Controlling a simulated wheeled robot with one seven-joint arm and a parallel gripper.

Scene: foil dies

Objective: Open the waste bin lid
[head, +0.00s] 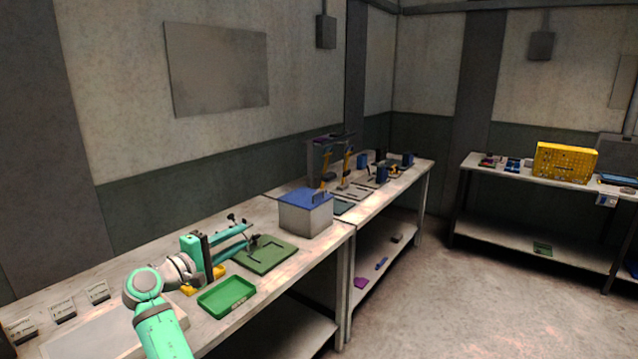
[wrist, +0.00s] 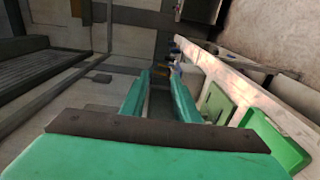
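The waste bin appears to be the pale grey box (head: 305,220) with a blue lid (head: 307,197) on the long bench in the head view.
A green mat (head: 265,259) with a dark tool and a green tray (head: 226,297) lie near my gripper. Behind the box, a stand with yellow parts (head: 326,165) and small blue items crowd the bench. The floor (head: 440,300) is clear.

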